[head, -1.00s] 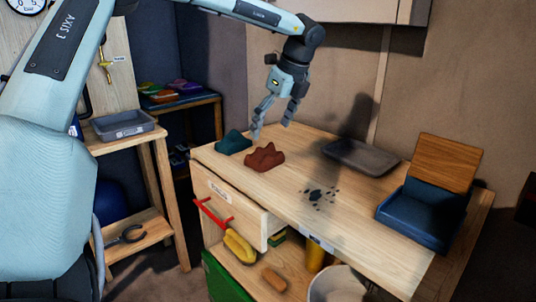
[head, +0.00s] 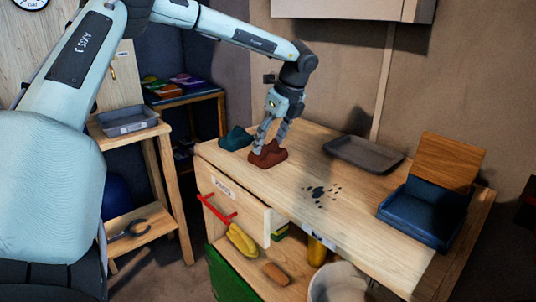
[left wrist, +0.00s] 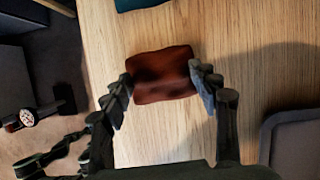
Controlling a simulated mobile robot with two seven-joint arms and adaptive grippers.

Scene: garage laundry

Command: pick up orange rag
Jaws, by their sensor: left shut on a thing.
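The orange rag (head: 268,156) is a crumpled reddish-brown cloth on the wooden table top near its left edge. It also shows in the left wrist view (left wrist: 161,74). My left gripper (head: 264,148) points down onto the rag and is shut on it, with one finger on each side; it also shows in the left wrist view (left wrist: 160,84). The rag looks still in contact with the table. My right gripper is not in view.
A teal rag (head: 236,138) lies just beside the orange one. An open drawer (head: 232,205) sticks out below. A white bin (head: 340,283) stands in front.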

